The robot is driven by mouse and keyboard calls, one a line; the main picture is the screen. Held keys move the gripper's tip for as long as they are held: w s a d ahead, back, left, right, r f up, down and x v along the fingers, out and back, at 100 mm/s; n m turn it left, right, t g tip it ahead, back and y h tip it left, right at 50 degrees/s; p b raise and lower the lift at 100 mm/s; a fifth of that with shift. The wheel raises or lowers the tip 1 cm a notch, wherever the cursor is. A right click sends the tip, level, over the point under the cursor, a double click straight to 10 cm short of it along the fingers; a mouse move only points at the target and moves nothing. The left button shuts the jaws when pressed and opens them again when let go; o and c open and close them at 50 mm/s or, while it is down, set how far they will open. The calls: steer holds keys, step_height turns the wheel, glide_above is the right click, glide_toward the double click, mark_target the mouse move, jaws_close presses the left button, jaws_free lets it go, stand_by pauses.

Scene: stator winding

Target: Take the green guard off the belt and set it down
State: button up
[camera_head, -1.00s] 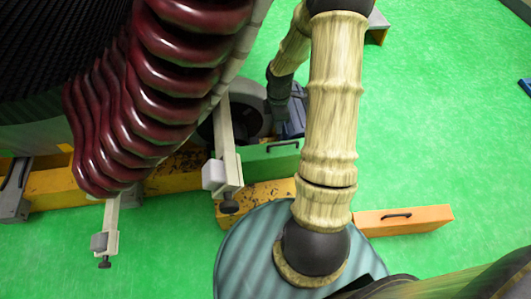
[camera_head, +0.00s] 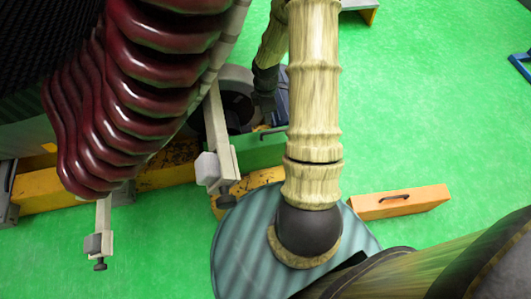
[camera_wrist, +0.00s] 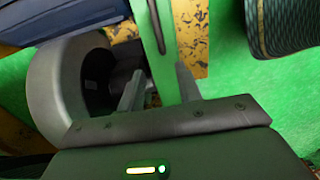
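The green guard (camera_head: 258,153) stands beside the grey wheel (camera_head: 236,82), with a dark handle (camera_head: 276,130) on its top. In the wrist view the guard (camera_wrist: 166,62) is a narrow green strip running up the middle, with its handle (camera_wrist: 157,26) near the top edge. My gripper (camera_wrist: 160,85) is open, with one finger on each side of the strip. A gap shows on the left finger's side; contact on the right cannot be told. In the head view my gripper (camera_head: 265,104) is just behind the guard, partly hidden. I cannot make out the belt.
A worn yellow base (camera_head: 165,172) runs under the machine. Pale clamp arms (camera_head: 218,140) stand left of the guard, below a large dark red coil (camera_head: 130,100).

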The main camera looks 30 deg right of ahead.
mark_target(264, 133)
step_height(264, 133, down, 7)
steer(key=shift+f+b, duration=0.1)
steer(key=shift+b, duration=1)
steer(key=f+b, duration=0.1)
steer(key=f, duration=0.2)
steer(key=f+b, duration=0.1)
steer(key=f, duration=0.1)
steer(key=shift+a+f+b, duration=0.1)
steer(key=shift+a+b, duration=0.15)
steer(key=shift+b, duration=0.1)
jaws_close()
